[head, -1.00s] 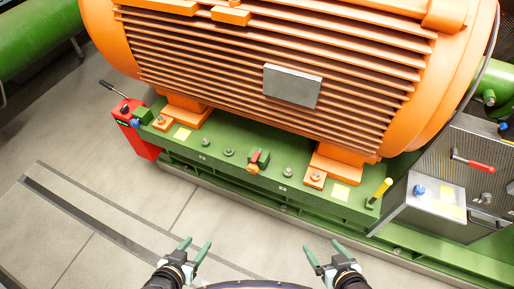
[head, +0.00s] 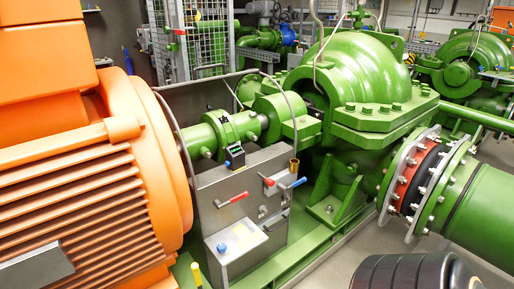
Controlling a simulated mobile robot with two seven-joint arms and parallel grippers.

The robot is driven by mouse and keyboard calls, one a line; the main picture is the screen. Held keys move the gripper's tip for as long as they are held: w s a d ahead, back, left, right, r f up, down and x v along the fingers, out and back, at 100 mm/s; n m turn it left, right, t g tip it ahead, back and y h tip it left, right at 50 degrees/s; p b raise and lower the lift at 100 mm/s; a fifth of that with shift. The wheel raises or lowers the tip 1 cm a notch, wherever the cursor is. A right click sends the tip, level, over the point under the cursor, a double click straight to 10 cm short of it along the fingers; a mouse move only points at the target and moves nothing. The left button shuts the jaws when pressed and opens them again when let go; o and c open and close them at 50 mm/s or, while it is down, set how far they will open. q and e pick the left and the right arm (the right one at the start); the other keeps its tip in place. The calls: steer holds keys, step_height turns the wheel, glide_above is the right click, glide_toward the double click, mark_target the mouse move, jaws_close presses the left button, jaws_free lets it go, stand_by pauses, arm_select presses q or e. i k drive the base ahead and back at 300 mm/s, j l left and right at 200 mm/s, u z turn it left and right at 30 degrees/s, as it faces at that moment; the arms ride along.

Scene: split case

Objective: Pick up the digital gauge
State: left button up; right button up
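A small dark device with a lit display, which looks like the digital gauge (head: 235,156), sits at the middle left in the head view. It is at the top edge of a grey metal cabinet (head: 213,190), just below the green shaft coupling (head: 236,128). I cannot tell how it is fixed or whether it rests on the cabinet.
The orange motor (head: 90,190) fills the left. Red-handled and blue-handled levers and a small shelf box (head: 237,243) stick out from the cabinet. A green pump casing (head: 360,75) and flanged pipe (head: 470,200) stand right. Some grey floor shows between cabinet and pipe.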

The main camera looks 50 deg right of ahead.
mark_target(235, 153)
steer(key=k+j+z, duration=0.15)
steer(key=z, duration=1.3)
steer(key=u, duration=0.5)
steer(key=i+l+u, duration=0.15)
steer(key=l+u, duration=0.15)
steer(key=u, duration=0.2)
steer(key=l+u, duration=0.35)
steer(key=u, duration=0.15)
steer(key=l+u, duration=0.4)
steer(key=l, duration=0.5)
steer(key=l+u, duration=0.15)
steer(key=l, duration=0.75)
steer(key=k, duration=0.05)
